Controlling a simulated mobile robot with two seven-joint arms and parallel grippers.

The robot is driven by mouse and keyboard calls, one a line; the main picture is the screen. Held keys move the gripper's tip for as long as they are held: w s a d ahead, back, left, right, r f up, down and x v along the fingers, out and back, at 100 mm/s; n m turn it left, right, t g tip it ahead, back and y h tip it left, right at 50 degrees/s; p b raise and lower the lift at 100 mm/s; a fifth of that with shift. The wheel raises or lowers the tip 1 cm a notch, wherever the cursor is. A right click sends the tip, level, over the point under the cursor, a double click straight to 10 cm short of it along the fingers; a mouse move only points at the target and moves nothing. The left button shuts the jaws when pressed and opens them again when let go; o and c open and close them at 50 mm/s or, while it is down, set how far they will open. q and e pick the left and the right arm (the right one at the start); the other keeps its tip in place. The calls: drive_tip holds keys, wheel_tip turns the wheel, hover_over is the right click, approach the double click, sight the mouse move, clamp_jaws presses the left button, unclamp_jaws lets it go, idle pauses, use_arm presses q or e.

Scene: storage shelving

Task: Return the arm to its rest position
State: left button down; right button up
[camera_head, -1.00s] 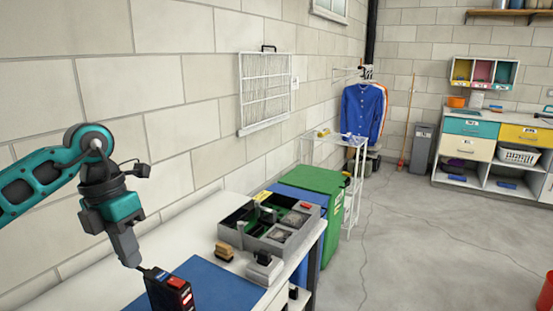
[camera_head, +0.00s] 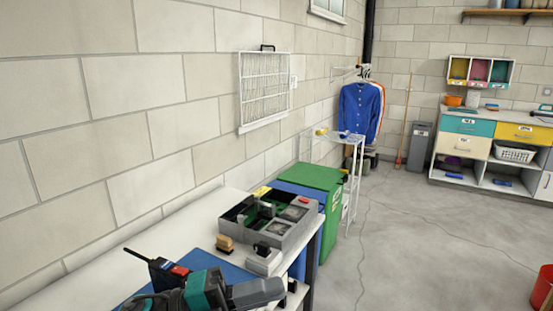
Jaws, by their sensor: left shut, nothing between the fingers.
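My left gripper (camera_head: 280,288) is low in the head view, in front of the white workbench (camera_head: 110,278). Its teal and black wrist enters from the bottom edge, and the grey fingers point right. The gripper is shut and empty. A black and red handheld device (camera_head: 172,270) with a thin antenna shows just behind my wrist, which hides its lower part. A blue mat (camera_head: 222,266) lies on the bench, partly covered by my arm. My right gripper is not in view.
A grey divided tray (camera_head: 283,241), a small brown-topped brush (camera_head: 225,244) and a grey block-like item (camera_head: 264,260) stand on the bench. A green bin (camera_head: 333,200) and white wire rack (camera_head: 352,170) are beyond. Open floor (camera_head: 430,250) is at right.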

use_arm(q)
drive_tip(key=w+a+f+n+t+y, duration=0.1)
drive_tip(key=a+f+n+t+y, duration=0.5)
drive_tip(key=n, duration=0.5)
drive_tip(key=w+a+f+n+t+y, duration=0.15)
drive_tip(key=f+n+t+y, duration=0.3)
drive_tip(key=n+t, duration=0.45)
drive_tip(key=s+a+f+n+g+y, duration=0.3)
drive_tip(key=s+a+f+n+y, duration=0.1)
drive_tip(key=s+f, duration=0.3)
drive_tip(key=s+a+f+n+g+y, duration=0.3)
drive_tip(key=s+f+n, duration=0.3)
drive_tip(key=f, duration=0.5)
drive_tip(key=shift+s+a+n+g+y, duration=0.4)
drive_tip(key=shift+s+a+g, duration=0.15)
drive_tip(key=shift+a, duration=0.2)
